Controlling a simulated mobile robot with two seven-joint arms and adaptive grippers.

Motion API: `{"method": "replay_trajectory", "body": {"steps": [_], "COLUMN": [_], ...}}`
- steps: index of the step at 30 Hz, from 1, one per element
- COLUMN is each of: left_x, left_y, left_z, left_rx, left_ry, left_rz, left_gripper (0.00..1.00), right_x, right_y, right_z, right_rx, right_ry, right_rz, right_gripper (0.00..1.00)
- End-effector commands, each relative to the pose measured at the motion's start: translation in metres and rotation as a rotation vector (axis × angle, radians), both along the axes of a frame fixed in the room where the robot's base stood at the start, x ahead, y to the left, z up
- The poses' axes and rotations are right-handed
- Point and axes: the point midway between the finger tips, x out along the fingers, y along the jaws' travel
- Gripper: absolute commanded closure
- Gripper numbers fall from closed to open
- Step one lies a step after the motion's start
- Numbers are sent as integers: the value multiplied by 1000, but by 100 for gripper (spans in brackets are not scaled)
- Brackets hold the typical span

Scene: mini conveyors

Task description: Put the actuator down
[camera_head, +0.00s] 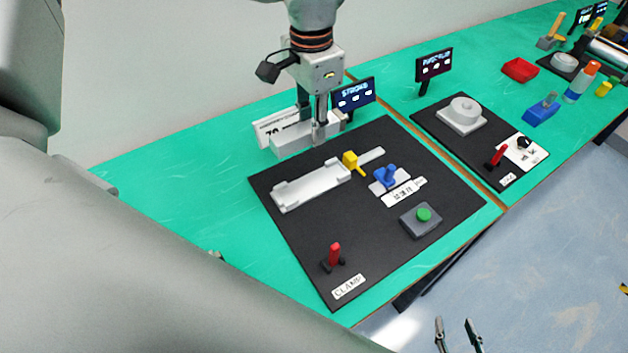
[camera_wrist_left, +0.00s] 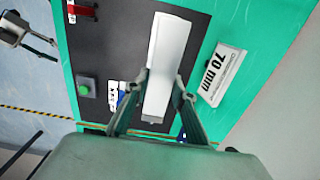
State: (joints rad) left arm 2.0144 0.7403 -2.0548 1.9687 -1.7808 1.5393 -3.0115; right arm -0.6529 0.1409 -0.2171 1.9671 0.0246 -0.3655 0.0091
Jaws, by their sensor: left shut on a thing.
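The actuator (camera_head: 292,141) is a long pale grey block, held level near the back edge of the black mat (camera_head: 285,230). My left gripper (camera_head: 319,138) points down and is shut on it. In the left wrist view the actuator (camera_wrist_left: 169,45) extends away between the fingers (camera_wrist_left: 163,88). A white cradle (camera_head: 312,187) with raised ends lies empty on the mat, in front of the actuator in the head view. Whether the actuator touches anything below is unclear. My right gripper (camera_head: 458,338) is open and empty at the bottom edge of the head view, off the table.
A yellow stop (camera_head: 351,161), blue knob (camera_head: 386,175), green button (camera_head: 424,214) and red clamp lever (camera_head: 334,254) stand on the mat. A 70 mm card (camera_wrist_left: 221,73) and a STROKE display (camera_head: 354,95) are behind. Green table is free left of the mat.

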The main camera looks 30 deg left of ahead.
Motion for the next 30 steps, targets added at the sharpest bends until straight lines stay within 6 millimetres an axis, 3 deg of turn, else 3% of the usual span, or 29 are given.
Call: {"method": "replay_trajectory", "body": {"steps": [1,3,12,30], "left_x": [0,-1,-1,1], "left_y": [0,0,0,0], "left_z": [-18,-36,-94,-152], "left_rx": [-2,-4,-2,-1], "left_ry": [4,7,5,0], "left_rz": [1,1,3,3], "left_gripper": [100,100,100,100], "right_x": [2,2,-7,-6], "right_y": [1,1,-3,-2], "right_z": [-11,-21,-55,-60], "right_rx": [1,1,-7,-3], "right_ry": [-7,-6,25,23], "right_rz": [3,3,0,-5], "right_gripper": [60,60,60,60]}}
